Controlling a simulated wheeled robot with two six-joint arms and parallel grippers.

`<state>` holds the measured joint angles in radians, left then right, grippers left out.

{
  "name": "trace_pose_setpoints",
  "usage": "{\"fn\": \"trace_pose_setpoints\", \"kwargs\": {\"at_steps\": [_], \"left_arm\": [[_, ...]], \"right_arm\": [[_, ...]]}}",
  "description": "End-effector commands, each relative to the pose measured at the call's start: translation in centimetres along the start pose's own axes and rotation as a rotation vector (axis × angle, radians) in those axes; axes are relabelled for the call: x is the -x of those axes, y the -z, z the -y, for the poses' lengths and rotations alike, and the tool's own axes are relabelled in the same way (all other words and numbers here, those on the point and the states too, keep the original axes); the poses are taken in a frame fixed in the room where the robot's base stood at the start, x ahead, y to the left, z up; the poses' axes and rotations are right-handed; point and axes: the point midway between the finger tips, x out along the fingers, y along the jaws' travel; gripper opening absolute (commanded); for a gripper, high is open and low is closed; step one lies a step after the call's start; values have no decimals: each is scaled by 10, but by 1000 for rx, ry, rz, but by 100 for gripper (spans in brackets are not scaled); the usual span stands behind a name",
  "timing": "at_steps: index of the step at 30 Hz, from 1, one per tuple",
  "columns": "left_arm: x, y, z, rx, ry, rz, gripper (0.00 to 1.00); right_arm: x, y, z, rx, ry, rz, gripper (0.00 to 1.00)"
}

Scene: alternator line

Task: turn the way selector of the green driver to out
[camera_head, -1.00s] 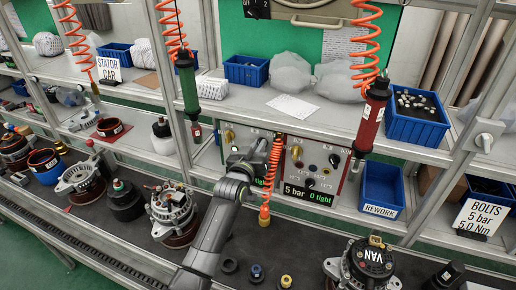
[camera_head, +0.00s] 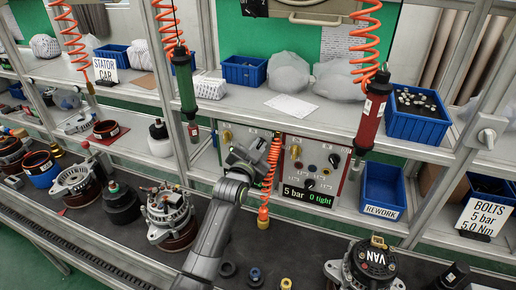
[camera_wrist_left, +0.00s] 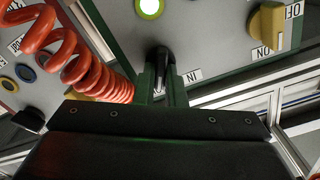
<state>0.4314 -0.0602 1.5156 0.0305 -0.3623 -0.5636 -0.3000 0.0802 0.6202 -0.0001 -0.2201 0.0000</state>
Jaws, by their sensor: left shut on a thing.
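The green driver (camera_head: 186,84) hangs upright from an orange coiled hose, above and left of its grey control panel (camera_head: 229,133). My left gripper (camera_head: 260,143) is at this panel, tilted, and hides part of it. In the left wrist view, its dark green fingers (camera_wrist_left: 162,92) are shut on the black way selector (camera_wrist_left: 161,60). An "IN" label (camera_wrist_left: 193,76) shows to the right of the selector. The "OUT" marking is not visible. A yellow on/off knob (camera_wrist_left: 266,27) and a lit green lamp (camera_wrist_left: 150,8) are on the same panel. My right gripper is not in view.
An orange coiled hose (camera_head: 271,170) hangs close beside my left gripper. The neighbouring panel (camera_head: 317,160) reads "5 bar" and "0 tight". The red driver (camera_head: 371,112) hangs to the right. Alternators (camera_head: 169,215) and small parts stand on the dark bench below.

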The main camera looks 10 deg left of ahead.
Motion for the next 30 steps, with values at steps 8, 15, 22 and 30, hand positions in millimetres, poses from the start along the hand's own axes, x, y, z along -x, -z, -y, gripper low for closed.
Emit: {"fn": "trace_pose_setpoints", "kwargs": {"at_steps": [8,15,22,30], "left_arm": [[0,-1,-1,-38,-1,2,0],[0,-1,-1,-40,-1,2,0],[0,-1,-1,-39,-1,2,28],[0,0,0,-37,0,1,32]], "right_arm": [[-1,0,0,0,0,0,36],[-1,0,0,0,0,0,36],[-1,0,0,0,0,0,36],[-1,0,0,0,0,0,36]]}}
